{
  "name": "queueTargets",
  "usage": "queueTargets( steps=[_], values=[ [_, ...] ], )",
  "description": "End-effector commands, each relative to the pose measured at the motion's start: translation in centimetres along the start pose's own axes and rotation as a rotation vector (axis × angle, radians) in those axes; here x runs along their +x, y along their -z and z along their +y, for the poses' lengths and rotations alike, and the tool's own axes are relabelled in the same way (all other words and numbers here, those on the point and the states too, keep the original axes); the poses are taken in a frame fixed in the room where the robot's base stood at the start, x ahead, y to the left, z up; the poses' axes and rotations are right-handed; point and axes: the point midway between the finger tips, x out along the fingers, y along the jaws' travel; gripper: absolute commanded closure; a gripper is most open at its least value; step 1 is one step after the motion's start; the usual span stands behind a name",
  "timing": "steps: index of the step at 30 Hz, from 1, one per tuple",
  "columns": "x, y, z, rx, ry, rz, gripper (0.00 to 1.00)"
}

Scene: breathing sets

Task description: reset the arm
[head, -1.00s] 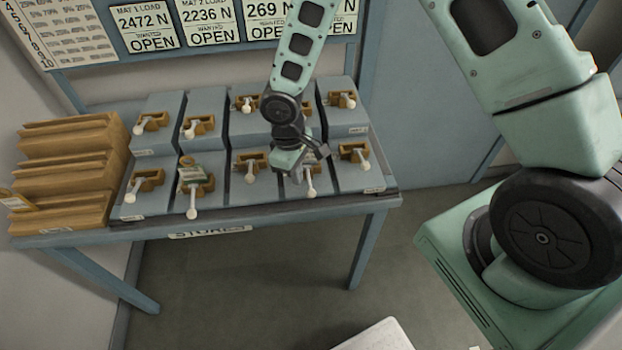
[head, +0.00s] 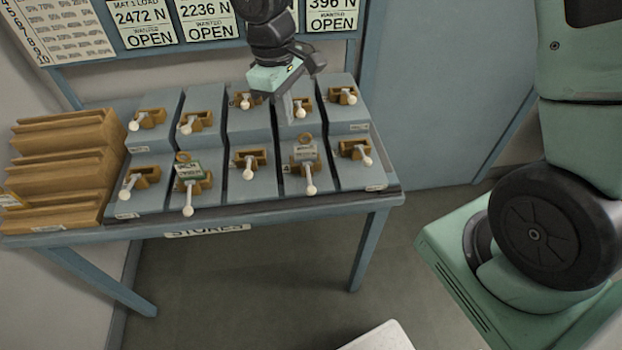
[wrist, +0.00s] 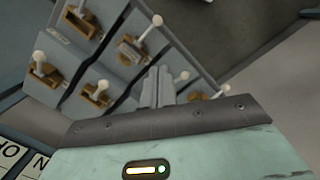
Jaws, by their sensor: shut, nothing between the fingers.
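My gripper (head: 289,108) is raised above the back row of the lever bank in the head view, in front of the wall board. Its fingers point down and are shut with nothing between them. In the wrist view the closed fingers (wrist: 158,88) show in front of the levers. The grey lever blocks (head: 249,120) stand in two rows on the blue table, each with a brass bracket and a white-knobbed lever.
A wooden stepped rack (head: 65,165) stands at the table's left end. The blue table (head: 222,218) has a label on its front edge. The wall board (head: 200,22) with load cards is behind. The floor in front is open, with a white surface (head: 378,338) at the bottom.

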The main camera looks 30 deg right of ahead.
Motion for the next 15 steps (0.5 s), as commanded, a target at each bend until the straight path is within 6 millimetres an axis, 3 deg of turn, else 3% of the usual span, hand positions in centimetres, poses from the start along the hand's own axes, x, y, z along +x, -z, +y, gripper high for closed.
queueTargets(
  steps=[5, 15],
  values=[
    [-1.15, 0.01, 0.02, 0.0, 0.0, 0.001, 1.0],
    [-1.27, -0.01, -0.01, 0.0, 0.001, 0.0, 1.0]
  ],
)
